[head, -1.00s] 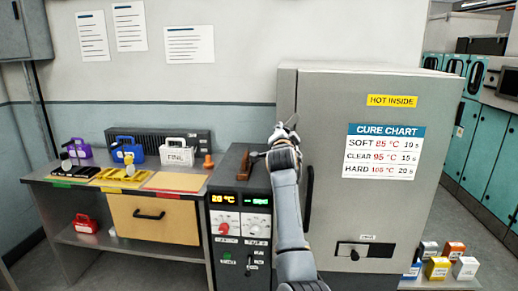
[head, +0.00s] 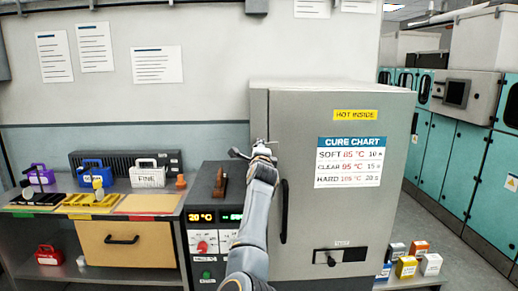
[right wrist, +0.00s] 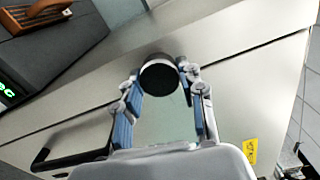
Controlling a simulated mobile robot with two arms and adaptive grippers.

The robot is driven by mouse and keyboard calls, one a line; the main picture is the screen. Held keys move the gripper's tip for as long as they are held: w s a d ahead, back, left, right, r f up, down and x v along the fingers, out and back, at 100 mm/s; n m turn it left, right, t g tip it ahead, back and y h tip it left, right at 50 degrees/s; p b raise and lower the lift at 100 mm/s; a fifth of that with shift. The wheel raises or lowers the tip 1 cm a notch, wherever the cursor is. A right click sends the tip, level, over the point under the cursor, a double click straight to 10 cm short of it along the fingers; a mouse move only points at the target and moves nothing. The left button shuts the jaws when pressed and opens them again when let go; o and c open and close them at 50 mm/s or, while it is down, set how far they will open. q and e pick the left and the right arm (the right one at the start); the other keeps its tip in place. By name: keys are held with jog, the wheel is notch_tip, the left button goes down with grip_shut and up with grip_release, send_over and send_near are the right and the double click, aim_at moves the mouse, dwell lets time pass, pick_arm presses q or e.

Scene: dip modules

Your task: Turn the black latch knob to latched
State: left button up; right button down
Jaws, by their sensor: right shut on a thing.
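A small black knob (head: 331,259) sits on a dark plate low on the front of the grey oven (head: 268,118), under a small white label I cannot read. I take it for the latch knob; its exact turn is too small to tell. My right gripper (head: 240,153) is well above it, near the oven's upper left edge. In the right wrist view my right gripper (right wrist: 160,90) is shut on a dark round-ended thing (right wrist: 160,75) between its fingertips. My left gripper is out of view.
A long black handle (head: 284,211) stands on the oven's left side. A control box (head: 203,180) with a brown rack (head: 220,182) is left of my arm. Several small boxes (head: 406,267) stand at lower right. The aisle is clear.

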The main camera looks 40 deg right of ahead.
jog(key=shift+r+m, duration=0.2)
jog(key=shift+m, duration=0.3)
jog(key=c, duration=1.2)
grip_release()
jog(key=o, duration=0.4)
jog(key=shift+w, duration=0.1)
jog(key=shift+f, duration=0.2)
jog(key=v, duration=0.7)
jog(key=shift+a, duration=0.1)
